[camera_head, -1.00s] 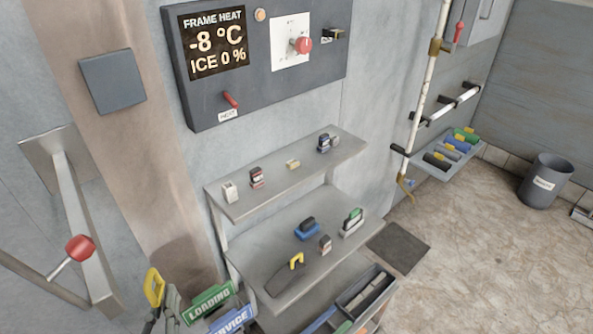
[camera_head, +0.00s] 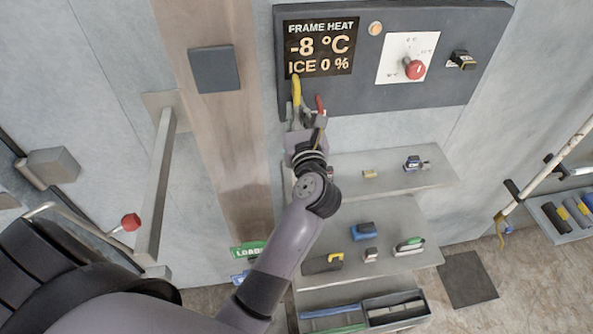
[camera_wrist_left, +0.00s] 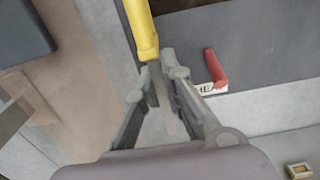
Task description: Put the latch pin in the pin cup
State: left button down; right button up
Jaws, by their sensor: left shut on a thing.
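My left gripper (camera_head: 302,128) is raised in front of the lower left edge of the dark control panel. In the left wrist view the yellow piece (camera_wrist_left: 141,30) rises from between the fingertips (camera_wrist_left: 160,85), with a red lever (camera_wrist_left: 215,68) on the panel just to the right. I cannot make out a pin cup in the current views. My right gripper is not in view.
The control panel (camera_head: 378,88) has a display, a red knob (camera_head: 414,69) and the red lever (camera_head: 320,105). Two grey shelves below hold small items, among them a blue block (camera_head: 364,231). A red-knobbed door handle (camera_head: 130,222) is at left.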

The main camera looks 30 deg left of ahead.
pick_arm(q)
notch_tip(320, 180, down, 5)
jog(key=shift+d, duration=0.1)
notch_tip(320, 180, down, 14)
jog(key=b, duration=1.1)
jog(key=shift+w+b, duration=0.15)
jog(key=shift+b, duration=0.15)
jog(key=c, duration=2.2)
grip_release()
jog(key=shift+f, duration=0.15)
jog(key=o, duration=0.5)
